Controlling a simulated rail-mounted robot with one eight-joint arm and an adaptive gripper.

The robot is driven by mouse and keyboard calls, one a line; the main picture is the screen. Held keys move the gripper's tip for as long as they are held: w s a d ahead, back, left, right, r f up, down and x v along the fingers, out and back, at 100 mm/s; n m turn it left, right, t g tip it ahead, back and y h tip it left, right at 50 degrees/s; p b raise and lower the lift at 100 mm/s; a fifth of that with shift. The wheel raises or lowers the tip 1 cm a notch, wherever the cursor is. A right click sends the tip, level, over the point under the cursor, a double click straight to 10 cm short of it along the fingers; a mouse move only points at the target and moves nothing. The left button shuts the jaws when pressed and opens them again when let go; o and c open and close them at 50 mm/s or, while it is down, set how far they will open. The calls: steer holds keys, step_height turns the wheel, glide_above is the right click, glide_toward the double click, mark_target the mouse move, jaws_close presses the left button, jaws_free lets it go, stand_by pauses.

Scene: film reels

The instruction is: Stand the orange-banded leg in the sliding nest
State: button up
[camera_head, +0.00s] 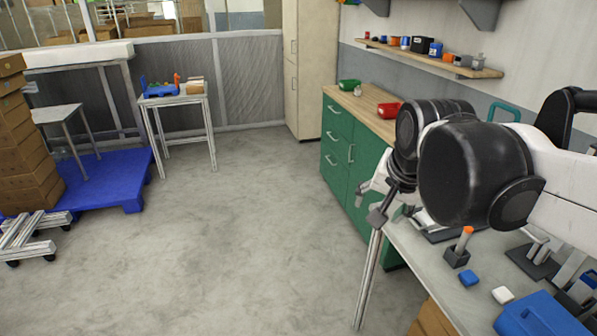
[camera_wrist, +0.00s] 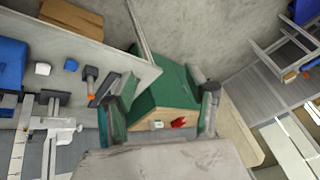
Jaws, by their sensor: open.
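The orange-banded leg (camera_head: 465,240) is a pale rod with an orange top, standing in a small dark block (camera_head: 456,257) on the grey bench. In the wrist view the leg's orange end (camera_wrist: 91,97) shows at the left, beyond my left finger. My gripper (camera_wrist: 160,97) is open and empty, its two fingers wide apart with the green cabinet in the background between them. It is apart from the leg. In the head view my arm hides most of the gripper. Metal fixtures (camera_wrist: 50,125) stand on the bench; I cannot tell which is the sliding nest.
A blue block (camera_head: 468,278), a white block (camera_head: 502,295) and a blue bin (camera_head: 540,315) are on the bench near the leg. A metal pole (camera_head: 369,275) rises beside the bench edge. The green cabinet (camera_head: 345,150) stands behind. The floor at left centre is clear.

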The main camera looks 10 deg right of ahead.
steer(key=s+a+f+n+t, duration=0.1)
steer(key=s+a+f+n, duration=0.4)
steer(key=s+n, duration=0.2)
steer(key=shift+s+t+y, duration=0.3)
steer(key=shift+s, duration=0.4)
steer(key=shift+f, duration=0.1)
